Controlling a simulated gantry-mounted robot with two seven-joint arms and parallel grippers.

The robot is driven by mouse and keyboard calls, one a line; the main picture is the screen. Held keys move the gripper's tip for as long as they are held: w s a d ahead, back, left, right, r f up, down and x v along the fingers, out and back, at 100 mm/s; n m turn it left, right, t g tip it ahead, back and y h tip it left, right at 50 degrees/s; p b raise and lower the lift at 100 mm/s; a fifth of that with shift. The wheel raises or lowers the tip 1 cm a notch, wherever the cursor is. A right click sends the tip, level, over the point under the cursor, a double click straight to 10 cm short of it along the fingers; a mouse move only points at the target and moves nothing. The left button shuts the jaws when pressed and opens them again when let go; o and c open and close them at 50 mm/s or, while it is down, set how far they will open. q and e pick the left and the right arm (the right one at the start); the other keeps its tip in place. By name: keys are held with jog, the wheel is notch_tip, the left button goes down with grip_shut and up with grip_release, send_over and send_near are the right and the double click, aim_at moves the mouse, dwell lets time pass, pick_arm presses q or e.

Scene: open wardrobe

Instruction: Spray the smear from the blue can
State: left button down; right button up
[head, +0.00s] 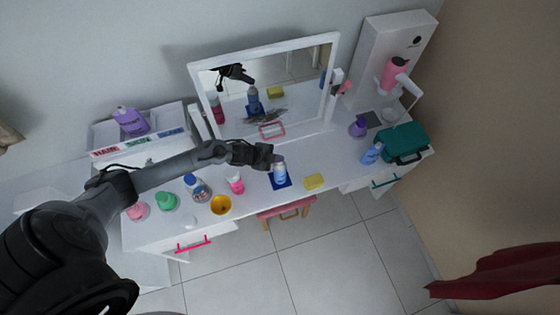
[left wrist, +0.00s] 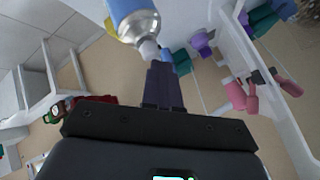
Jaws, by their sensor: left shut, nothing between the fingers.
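A grey streaky smear (head: 265,116) shows on the framed mirror (head: 264,42) behind. My left fingers (left wrist: 161,68) are together in the wrist view. My right gripper is not in view.
A yellow sponge (head: 314,181) lies right of the can. A blue bottle (head: 372,153) and teal case (head: 403,143) are at the right. A pink stool (head: 286,207) is below the front edge.

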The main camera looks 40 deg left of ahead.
pick_arm(q)
jog(key=shift+r+p, duration=2.75)
jog(key=shift+r, duration=0.3)
jog(key=shift+f, duration=0.1)
